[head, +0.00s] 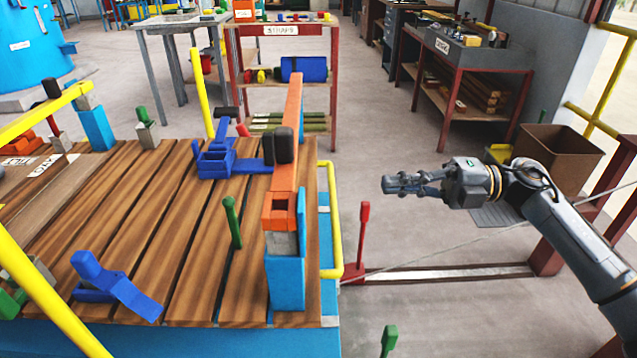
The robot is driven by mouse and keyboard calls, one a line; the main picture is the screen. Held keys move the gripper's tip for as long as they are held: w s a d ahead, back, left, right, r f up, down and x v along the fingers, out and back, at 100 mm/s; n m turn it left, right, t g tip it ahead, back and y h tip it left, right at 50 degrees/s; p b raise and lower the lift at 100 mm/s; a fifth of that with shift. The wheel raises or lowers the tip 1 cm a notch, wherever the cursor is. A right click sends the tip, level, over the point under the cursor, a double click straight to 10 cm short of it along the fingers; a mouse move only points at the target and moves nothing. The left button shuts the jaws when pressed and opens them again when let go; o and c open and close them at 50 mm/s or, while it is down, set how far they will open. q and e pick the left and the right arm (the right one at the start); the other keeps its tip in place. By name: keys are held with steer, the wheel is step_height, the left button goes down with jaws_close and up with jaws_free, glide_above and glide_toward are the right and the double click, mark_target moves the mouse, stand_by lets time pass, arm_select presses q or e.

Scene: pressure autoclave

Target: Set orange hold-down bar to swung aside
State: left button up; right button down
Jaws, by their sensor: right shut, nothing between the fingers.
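The orange hold-down bar (290,130) runs lengthwise near the right edge of the wooden slatted deck (180,260). Its near end sits over a grey block on a blue post (286,284), and its far end reaches toward the back of the deck. A dark knob or handle (284,145) stands against the bar's left side. My right gripper (388,185) is shut and empty, in the air right of the deck and apart from the bar. My left gripper is not in view.
A blue clamp (222,162) and a green peg (232,222) stand left of the bar. A yellow rail (330,225) runs along the deck's right edge. A red lever (362,240) rises from the floor beam. A brown bin (555,155) stands behind my right arm.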

glide_toward(272, 185)
steer(key=shift+w+a+f, duration=0.25)
steer(key=shift+a, duration=0.35)
steer(key=shift+w+a+f, duration=0.2)
steer(key=shift+a, duration=1.05)
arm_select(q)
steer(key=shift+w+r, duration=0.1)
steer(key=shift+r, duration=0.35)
